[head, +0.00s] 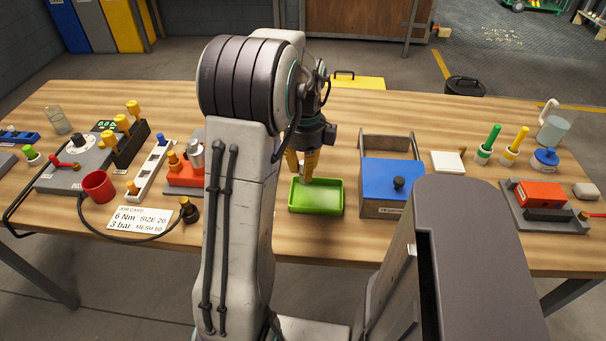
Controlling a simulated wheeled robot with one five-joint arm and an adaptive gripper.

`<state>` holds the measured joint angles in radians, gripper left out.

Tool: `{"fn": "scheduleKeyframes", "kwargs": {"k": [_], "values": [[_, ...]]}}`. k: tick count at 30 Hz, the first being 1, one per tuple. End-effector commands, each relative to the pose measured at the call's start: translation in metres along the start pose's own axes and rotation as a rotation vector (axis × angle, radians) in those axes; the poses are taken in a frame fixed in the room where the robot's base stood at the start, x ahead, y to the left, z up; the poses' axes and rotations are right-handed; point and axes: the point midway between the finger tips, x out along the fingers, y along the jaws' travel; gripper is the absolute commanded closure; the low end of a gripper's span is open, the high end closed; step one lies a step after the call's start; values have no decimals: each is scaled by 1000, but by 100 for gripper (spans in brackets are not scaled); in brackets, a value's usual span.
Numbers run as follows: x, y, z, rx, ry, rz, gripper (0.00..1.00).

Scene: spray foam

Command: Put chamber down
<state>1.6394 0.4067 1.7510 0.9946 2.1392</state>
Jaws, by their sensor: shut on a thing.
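My gripper (303,172) has orange fingers and points down over the green tray (316,209), near its back edge. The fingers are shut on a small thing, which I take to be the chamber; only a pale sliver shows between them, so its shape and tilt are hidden. I cannot tell the exact gap between the fingertips and the tray. The visible floor of the tray looks empty.
A blue-topped box (390,178) stands close right of the tray. A white pad (447,162) lies farther right. A red mount (185,172), a red cup (98,186) and a job card (140,219) are to the left. My arm hides part of the table.

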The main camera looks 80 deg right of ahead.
Motion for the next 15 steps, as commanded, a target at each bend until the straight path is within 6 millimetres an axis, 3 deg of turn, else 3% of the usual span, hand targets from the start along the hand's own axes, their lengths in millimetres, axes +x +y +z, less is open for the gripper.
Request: {"fn": "scheduleKeyframes", "kwargs": {"k": [8, 15], "values": [[8, -2, 8, -1, 1, 2, 100], [34, -2, 8, 0, 2, 3, 100]]}}
